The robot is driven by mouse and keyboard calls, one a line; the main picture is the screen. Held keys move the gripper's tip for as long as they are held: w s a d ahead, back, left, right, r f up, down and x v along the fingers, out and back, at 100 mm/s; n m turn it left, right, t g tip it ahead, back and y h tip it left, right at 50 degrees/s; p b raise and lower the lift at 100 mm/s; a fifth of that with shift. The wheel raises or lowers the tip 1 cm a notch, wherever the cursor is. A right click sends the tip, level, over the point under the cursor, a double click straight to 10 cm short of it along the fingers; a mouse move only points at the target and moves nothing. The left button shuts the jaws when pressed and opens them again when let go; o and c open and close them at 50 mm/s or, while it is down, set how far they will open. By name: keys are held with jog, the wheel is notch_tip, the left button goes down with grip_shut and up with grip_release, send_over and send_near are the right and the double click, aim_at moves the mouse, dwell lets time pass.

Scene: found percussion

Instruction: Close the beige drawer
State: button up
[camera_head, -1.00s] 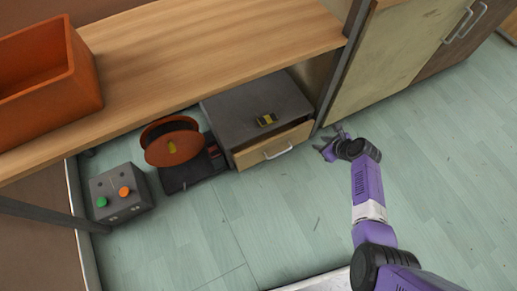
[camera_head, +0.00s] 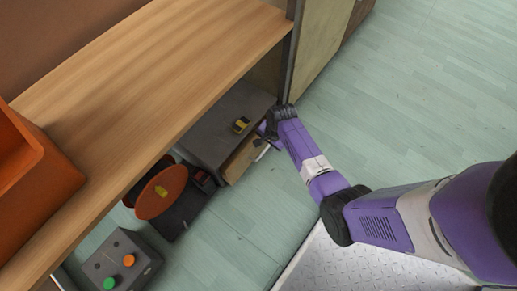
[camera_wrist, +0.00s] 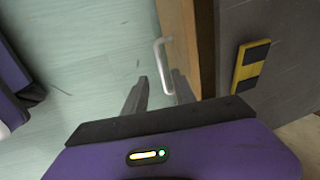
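The beige drawer (camera_head: 240,160) is in the low grey cabinet (camera_head: 212,138) under the wooden bench, and its front stands a little out from the cabinet. In the wrist view the drawer's beige front (camera_wrist: 178,25) runs up the picture, with a silver bar handle (camera_wrist: 158,55) on it. My gripper (camera_wrist: 160,78) is open, its two dark fingers apart, with the handle between them in the picture. I cannot tell whether the fingers touch the handle or the drawer. In the head view my gripper (camera_head: 266,131) is beside the drawer, partly hidden by my arm.
A yellow and black block (camera_head: 241,125) lies on the cabinet. An orange reel (camera_head: 162,192) and a grey box with green and orange buttons (camera_head: 122,262) stand left of it. The wooden bench top (camera_head: 150,70) overhangs the cabinet. Floor (camera_head: 400,90) is clear at the right.

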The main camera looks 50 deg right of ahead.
aim_at(262, 153)
jog(key=f+b, duration=0.1)
jog(key=f, duration=0.1)
jog(key=w+f+b, duration=0.1)
jog(key=f+b, duration=0.1)
jog(key=f, duration=0.1)
jog(key=f+b, duration=0.1)
jog(key=f, duration=0.1)
jog(key=shift+w+f, duration=0.2)
jog(key=shift+w, duration=0.05)
grip_shut()
dwell(1.2)
